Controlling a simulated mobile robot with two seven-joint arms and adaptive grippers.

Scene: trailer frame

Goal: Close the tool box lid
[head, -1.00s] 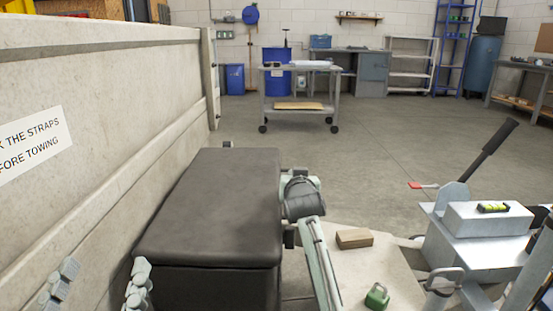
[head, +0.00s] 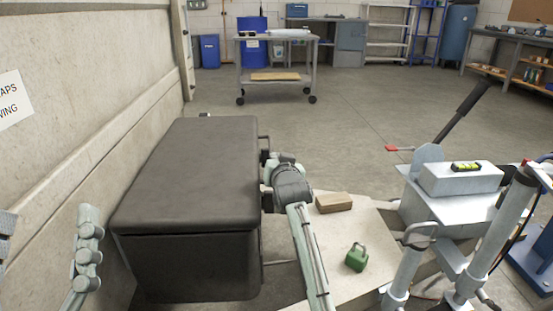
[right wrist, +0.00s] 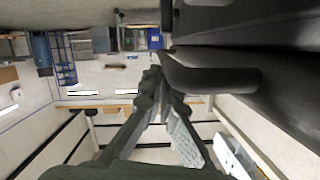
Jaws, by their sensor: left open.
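The black tool box (head: 190,268) stands beside the trailer's side wall. Its lid (head: 192,170) lies flat on top, with only a thin dark seam visible at the front. My left gripper (head: 46,218) is open and empty, at the lower left, apart from the box's near left corner. My right wrist (head: 288,185) is beside the box's right side. In the right wrist view my right gripper (right wrist: 161,80) has its fingertips together with nothing seen between them, close to a black handle-like part (right wrist: 215,78) of the box.
A wooden block (head: 334,202) and a green padlock (head: 357,257) lie on the pale deck right of the box. A grey metal box with a level (head: 466,167) stands further right. A cart (head: 277,65) stands behind on open floor. The trailer wall (head: 90,100) bounds the left.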

